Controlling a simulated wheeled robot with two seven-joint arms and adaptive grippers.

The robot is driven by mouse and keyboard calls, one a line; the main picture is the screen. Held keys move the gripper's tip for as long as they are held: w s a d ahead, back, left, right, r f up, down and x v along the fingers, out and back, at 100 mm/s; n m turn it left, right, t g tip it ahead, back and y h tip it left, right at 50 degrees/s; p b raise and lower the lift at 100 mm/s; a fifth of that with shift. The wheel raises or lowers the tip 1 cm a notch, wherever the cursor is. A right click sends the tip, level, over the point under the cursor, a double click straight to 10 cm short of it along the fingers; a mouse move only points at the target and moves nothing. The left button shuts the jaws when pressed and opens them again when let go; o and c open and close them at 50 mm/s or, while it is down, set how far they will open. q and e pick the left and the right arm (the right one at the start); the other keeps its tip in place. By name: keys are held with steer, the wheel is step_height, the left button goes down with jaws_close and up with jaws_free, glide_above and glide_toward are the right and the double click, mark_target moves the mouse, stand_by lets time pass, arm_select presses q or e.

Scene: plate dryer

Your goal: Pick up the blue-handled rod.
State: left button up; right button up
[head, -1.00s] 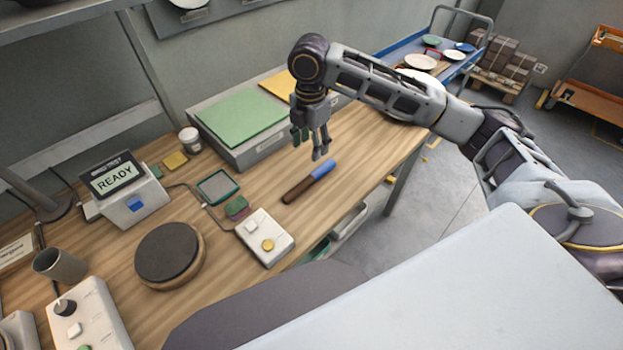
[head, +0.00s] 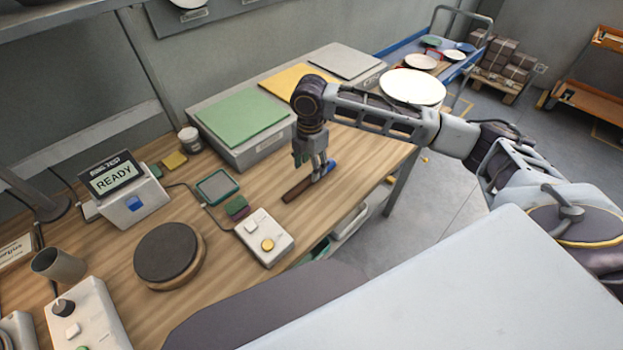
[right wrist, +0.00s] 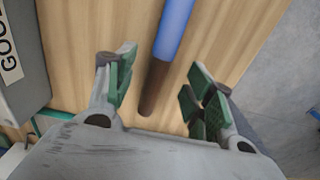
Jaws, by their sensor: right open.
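The rod lies on the wooden table, with a dark brown part (head: 297,190) toward the lower left and a blue handle (head: 331,167) toward the upper right. My right gripper (head: 319,178) is over the rod, near where brown meets blue, and hides part of it. In the right wrist view, the open fingers (right wrist: 160,92) stand on either side of the rod, whose blue handle (right wrist: 175,32) runs up out of the picture. The brown end lies between the green finger pads and touches neither. My left gripper is not in view.
A control box with a yellow button (head: 268,244) stands left of the rod. A grey box with a green top (head: 241,116) stands behind. A white plate (head: 412,86) is at the back right. The table's right edge is close to the rod.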

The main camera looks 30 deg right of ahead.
mark_target(310, 177)
stand_by(0.3)
steer(key=shift+s+a+f, duration=0.15)
steer(key=shift+f, duration=1.85)
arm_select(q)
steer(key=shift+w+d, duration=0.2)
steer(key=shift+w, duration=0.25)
arm_select(e)
steer(key=shift+f, duration=0.6)
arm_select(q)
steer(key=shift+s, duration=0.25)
arm_select(e)
steer(key=c, duration=1.1)
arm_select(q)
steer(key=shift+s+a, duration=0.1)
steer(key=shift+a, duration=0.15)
arm_select(e)
steer(key=shift+c, duration=0.2)
